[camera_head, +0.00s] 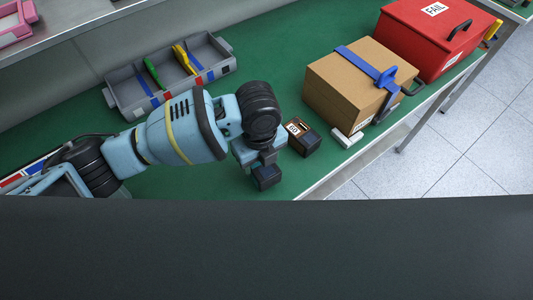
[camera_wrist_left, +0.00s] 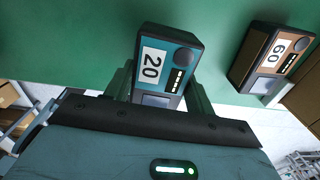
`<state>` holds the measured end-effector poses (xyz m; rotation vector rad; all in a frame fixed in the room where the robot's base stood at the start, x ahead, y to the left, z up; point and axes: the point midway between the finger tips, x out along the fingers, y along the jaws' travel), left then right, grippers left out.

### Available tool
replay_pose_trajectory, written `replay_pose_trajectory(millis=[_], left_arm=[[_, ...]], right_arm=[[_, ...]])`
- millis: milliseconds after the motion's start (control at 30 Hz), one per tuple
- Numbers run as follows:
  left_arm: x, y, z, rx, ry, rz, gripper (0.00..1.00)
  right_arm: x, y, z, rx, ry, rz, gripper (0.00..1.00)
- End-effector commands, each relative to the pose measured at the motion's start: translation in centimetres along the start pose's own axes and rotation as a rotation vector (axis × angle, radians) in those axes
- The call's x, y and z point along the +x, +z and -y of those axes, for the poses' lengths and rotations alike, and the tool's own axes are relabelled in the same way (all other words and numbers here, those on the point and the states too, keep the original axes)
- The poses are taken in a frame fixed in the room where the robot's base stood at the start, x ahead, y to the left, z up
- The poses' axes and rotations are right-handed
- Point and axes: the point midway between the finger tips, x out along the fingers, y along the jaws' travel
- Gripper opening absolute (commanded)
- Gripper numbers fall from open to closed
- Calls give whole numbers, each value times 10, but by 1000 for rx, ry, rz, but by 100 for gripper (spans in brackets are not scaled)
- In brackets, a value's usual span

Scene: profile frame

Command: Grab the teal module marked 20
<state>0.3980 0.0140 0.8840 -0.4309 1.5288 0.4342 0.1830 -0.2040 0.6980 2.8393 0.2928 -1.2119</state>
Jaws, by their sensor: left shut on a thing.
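The teal module marked 20 (camera_wrist_left: 165,65) is between the fingers of my left gripper (camera_wrist_left: 162,88) in the left wrist view. Its white label, round dark knob and small lights face the camera. The fingers are shut on its sides. In the head view my left gripper (camera_head: 264,160) points down over the green bench, with the module (camera_head: 267,178) as a dark box at its tip; its label is hidden there. I cannot tell whether it touches the bench. My right gripper is not in view.
A brown module marked 60 (camera_wrist_left: 270,60) stands close on the right, also in the head view (camera_head: 304,138). Beyond it are a cardboard box (camera_head: 345,85) with a blue strap and a red FAIL box (camera_head: 430,35). The front bench edge is near.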

Motion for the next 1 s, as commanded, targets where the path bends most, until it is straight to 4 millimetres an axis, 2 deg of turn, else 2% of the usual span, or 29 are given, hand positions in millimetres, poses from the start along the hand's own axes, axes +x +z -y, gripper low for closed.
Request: replay_pose_trajectory(millis=[200, 500, 700, 1000], left_arm=[[-8, -28, -46, 2, -3, 3, 26], [-12, -57, -91, 1, -2, 2, 26], [-13, -65, -105, 0, -3, 2, 26], [-13, -67, -107, -1, -2, 1, 26]], right_arm=[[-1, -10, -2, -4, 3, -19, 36], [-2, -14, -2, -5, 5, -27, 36], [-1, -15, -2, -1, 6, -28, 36], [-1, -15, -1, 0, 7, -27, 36]])
